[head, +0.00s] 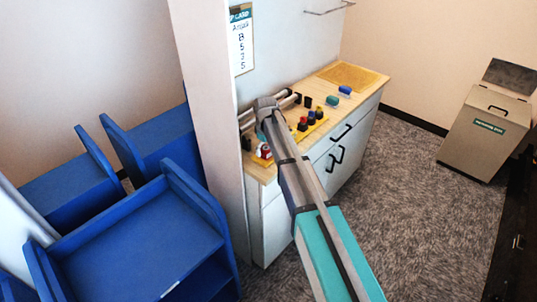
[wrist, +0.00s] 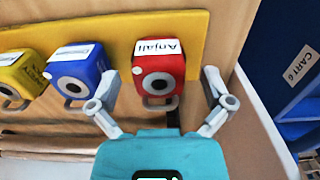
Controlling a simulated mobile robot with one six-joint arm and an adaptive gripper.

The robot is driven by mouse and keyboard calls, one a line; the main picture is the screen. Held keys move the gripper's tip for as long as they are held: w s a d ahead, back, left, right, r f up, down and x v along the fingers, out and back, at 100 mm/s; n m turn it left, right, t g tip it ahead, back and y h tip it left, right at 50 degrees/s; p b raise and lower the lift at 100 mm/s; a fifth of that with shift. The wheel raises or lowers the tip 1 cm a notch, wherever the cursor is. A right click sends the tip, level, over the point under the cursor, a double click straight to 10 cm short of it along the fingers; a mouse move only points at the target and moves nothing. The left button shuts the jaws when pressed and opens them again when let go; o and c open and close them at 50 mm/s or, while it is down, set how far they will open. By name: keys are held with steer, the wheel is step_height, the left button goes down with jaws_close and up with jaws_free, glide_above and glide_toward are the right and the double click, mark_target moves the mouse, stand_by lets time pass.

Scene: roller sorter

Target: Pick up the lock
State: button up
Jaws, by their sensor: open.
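In the wrist view, a red lock (wrist: 160,70) with a white label reading "Anjali", upside down, lies on a yellow board (wrist: 110,28). My gripper (wrist: 161,88) is open, with one finger on each side of the red lock. The left finger is between the red lock and a blue lock (wrist: 76,75). Nothing is held, and I cannot tell whether the fingers touch the red lock. A yellow lock (wrist: 20,75) is at the left edge, partly cut off. In the head view, the red lock (head: 264,151) is near the counter's left end; my gripper is not clearly visible there.
The locks are on a wooden counter (head: 335,108) above grey drawers. Blue carts (head: 140,250) stand at left. A lidded bin (head: 485,130) is at right. Carpet is clear between.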

stand_by(0.4)
steer(key=c, duration=1.3)
steer(key=shift+r, duration=0.2)
step_height(320, 180, up, 2)
steer(key=shift+r+p, duration=0.1)
steer(key=shift+p, duration=1.15)
steer(key=s+d+r+p, duration=0.1)
steer(key=s+r+p, duration=0.2)
steer(key=s, duration=0.1)
steer(key=s+d+r+p, duration=0.1)
steer(key=s+r+p, duration=0.3)
steer(key=s, duration=0.1)
steer(key=s+r+p, duration=0.3)
steer(key=s, duration=0.1)
steer(key=shift+s+d+r, duration=0.2)
steer(key=shift+s+d, duration=0.15)
steer(key=shift+d, duration=0.05)
steer(key=shift+r+p, duration=0.15)
steer(key=shift+p, duration=0.2)
steer(key=shift+r+p, duration=2.15)
steer(key=shift+f, duration=0.1)
